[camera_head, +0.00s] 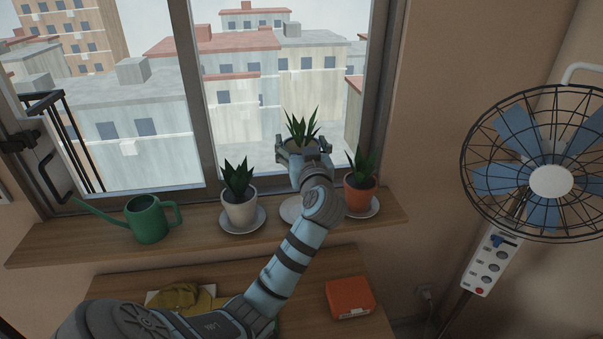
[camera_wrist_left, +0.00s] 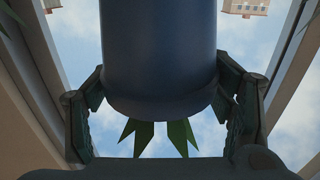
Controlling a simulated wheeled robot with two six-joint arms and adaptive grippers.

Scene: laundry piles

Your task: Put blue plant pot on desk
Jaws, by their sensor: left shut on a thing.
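The blue plant pot (camera_wrist_left: 158,60) fills the middle of the left wrist view, between the two fingers of my left gripper (camera_wrist_left: 160,110). Green pointed leaves show past its rim. In the head view my left gripper (camera_head: 303,152) is shut on this pot in front of the window, and the leaves (camera_head: 300,128) stand up above it. The pot is raised over a white saucer (camera_head: 289,211) on the window shelf, partly hidden by my arm. The wooden desk (camera_head: 300,276) lies below the shelf. My right gripper is not in view.
On the shelf (camera_head: 60,246) stand a green watering can (camera_head: 148,221), a white potted plant (camera_head: 239,212) and an orange potted plant (camera_head: 359,196). The desk holds an orange box (camera_head: 350,298) and a yellow cloth (camera_head: 182,299). A fan (camera_head: 551,181) stands at right.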

